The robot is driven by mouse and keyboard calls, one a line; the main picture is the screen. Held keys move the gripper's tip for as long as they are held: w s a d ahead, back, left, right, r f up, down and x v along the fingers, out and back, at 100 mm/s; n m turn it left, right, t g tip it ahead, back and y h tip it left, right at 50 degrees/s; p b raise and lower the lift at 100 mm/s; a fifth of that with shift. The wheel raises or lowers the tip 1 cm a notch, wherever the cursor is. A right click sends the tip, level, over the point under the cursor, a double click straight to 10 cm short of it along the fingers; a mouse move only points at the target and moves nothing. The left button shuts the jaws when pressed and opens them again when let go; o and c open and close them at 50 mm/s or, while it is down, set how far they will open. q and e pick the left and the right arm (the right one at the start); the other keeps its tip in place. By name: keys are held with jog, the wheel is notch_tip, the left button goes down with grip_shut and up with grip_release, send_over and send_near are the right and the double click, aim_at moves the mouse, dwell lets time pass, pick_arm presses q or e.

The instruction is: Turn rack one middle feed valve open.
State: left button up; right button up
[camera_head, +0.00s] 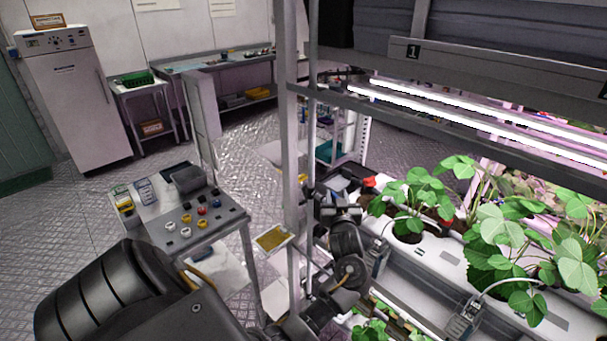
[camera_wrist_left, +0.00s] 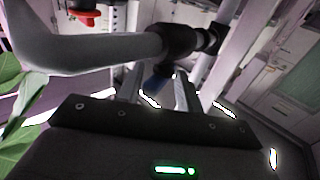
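Rack one carries a plate marked 1 (camera_head: 413,51) on its upper beam. My left gripper (camera_head: 331,206) is at the rack's front post, beside the near end of the white plant trough (camera_head: 420,285). In the left wrist view my left gripper (camera_wrist_left: 158,82) has its two fingers apart. A small blue part (camera_wrist_left: 155,84) shows between them, under a black pipe fitting (camera_wrist_left: 182,40); I cannot tell if the fingers touch it. A grey pipe (camera_wrist_left: 95,52) runs left from this fitting. A red handle (camera_wrist_left: 88,17) is above the pipe. A red part (camera_head: 368,181) also shows at the trough end. My right gripper is out of view.
Strawberry plants (camera_head: 490,235) fill the trough to the right. The rack post (camera_head: 291,130) stands close by the gripper. Open floor (camera_head: 70,230) lies beyond, with a white cabinet (camera_head: 75,95) at the back.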

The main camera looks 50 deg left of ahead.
pick_arm(q)
jog(key=m+t+h, duration=0.2)
jog(key=shift+s+a+f+m+t+h+b, duration=0.1)
jog(key=shift+a+f+m+t+h+b, duration=0.05)
jog(key=shift+m+t+h+b, duration=0.2)
jog(key=m+t+h, duration=0.1)
jog(key=h, duration=0.1)
jog(key=m+t+h+b, duration=0.1)
jog(key=m+h, duration=0.1)
jog(key=h, duration=0.1)
jog(key=shift+m+t, duration=0.25)
jog(key=b+v, duration=0.4)
jog(key=v, duration=0.7)
jog(key=s+a+f+m+g+h+p, duration=0.1)
jog(key=a+f+g, duration=0.1)
jog(key=f, duration=1.2)
jog(key=s+a+f+m+g+h+p, duration=0.1)
jog(key=a+f+g, duration=0.1)
jog(key=f, duration=1.2)
jog(key=shift+s+m, duration=0.25)
jog(key=shift+m, duration=0.05)
jog(key=shift+h, duration=0.25)
